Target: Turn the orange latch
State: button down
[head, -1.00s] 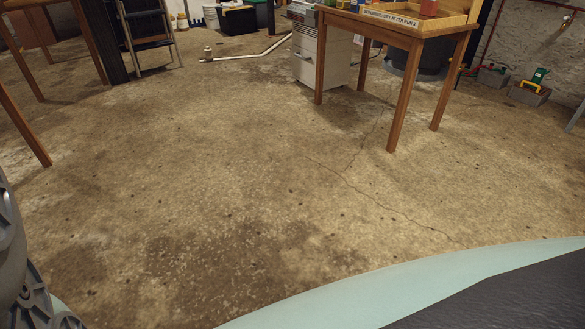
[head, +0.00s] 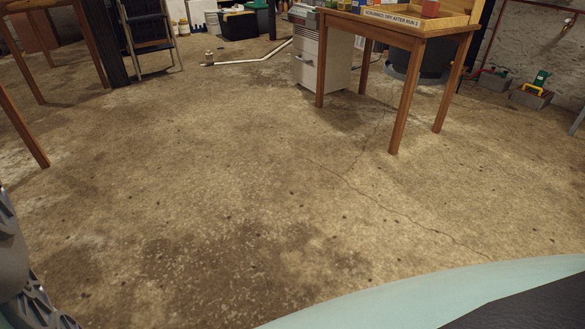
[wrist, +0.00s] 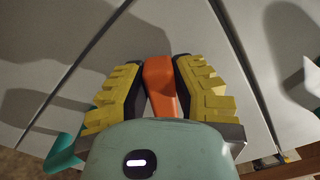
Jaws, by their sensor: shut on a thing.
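In the wrist view, the orange latch (wrist: 160,85) stands between the two yellow-padded fingers of my gripper (wrist: 159,88). The fingers are closed on it from both sides, and their dark inner pads touch or nearly touch it. The latch runs lengthwise between the fingers, and its lower end is hidden behind my pale green gripper body. It lies in front of a flat grey surface with dark seams (wrist: 140,35). Neither the latch nor my gripper shows in the head view.
In the head view, a wooden table (head: 396,95) with a labelled tray stands at the upper right, beside a white cabinet (head: 305,60). A white pipe (head: 250,61) lies on the floor. A ladder (head: 150,30) stands upper left. The cracked concrete floor (head: 230,170) is clear.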

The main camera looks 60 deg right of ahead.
jog(key=n+b, duration=0.1)
jog(key=f+n, duration=0.1)
jog(key=n, duration=0.1)
jog(key=shift+s+n+b, duration=0.15)
jog(key=shift+n+b, duration=0.15)
jog(key=shift+b, duration=0.05)
jog(key=shift+f+n+b, duration=0.1)
jog(key=shift+n+b, duration=0.5)
jog(key=shift+n, duration=0.9)
jog(key=c, duration=0.7)
grip_release()
jog(key=shift+a, duration=0.1)
jog(key=shift+c, duration=0.2)
jog(key=v, duration=0.7)
jog(key=shift+d, duration=0.3)
